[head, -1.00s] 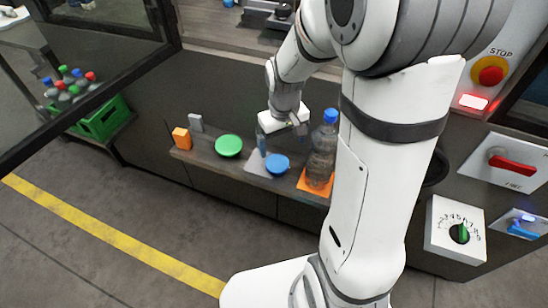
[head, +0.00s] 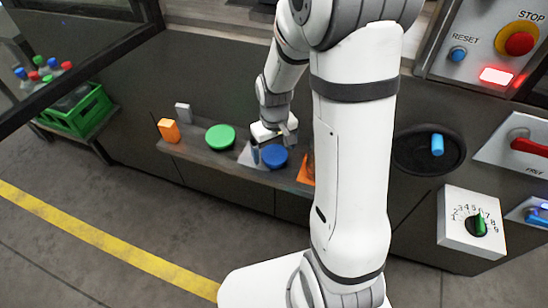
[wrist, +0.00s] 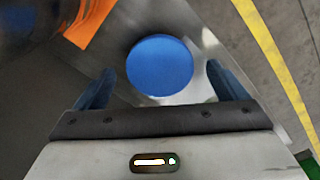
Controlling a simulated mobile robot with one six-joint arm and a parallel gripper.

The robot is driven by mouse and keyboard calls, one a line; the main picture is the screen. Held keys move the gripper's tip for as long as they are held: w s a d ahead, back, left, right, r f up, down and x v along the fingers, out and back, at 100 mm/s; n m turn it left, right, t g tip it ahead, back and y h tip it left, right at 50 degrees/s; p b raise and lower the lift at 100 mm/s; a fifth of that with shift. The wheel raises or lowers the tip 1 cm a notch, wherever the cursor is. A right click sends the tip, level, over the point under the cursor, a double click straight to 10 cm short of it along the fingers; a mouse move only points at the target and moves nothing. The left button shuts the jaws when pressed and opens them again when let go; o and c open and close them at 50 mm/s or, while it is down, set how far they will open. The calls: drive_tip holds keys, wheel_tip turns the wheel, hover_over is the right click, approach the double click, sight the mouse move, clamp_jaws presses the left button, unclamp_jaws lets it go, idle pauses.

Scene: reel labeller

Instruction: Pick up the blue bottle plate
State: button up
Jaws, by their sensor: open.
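The blue bottle plate (head: 275,157) is a round blue disc on the narrow shelf, on a grey square patch. In the wrist view the blue plate (wrist: 160,66) shows whole, just ahead of my jaws. My gripper (head: 274,141) is above and just behind the plate. In the wrist view its two blue fingers stand apart with nothing held between them; my gripper (wrist: 160,88) is open. I cannot tell the exact height of the fingers above the plate.
My arm hides the shelf's right part. A green crate (head: 78,112) holds bottles.

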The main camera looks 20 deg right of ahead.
wheel_tip(320, 180, down, 3)
drive_tip(key=shift+r, duration=0.2)
drive_tip(key=c, duration=1.1)
drive_tip(key=shift+r, duration=0.1)
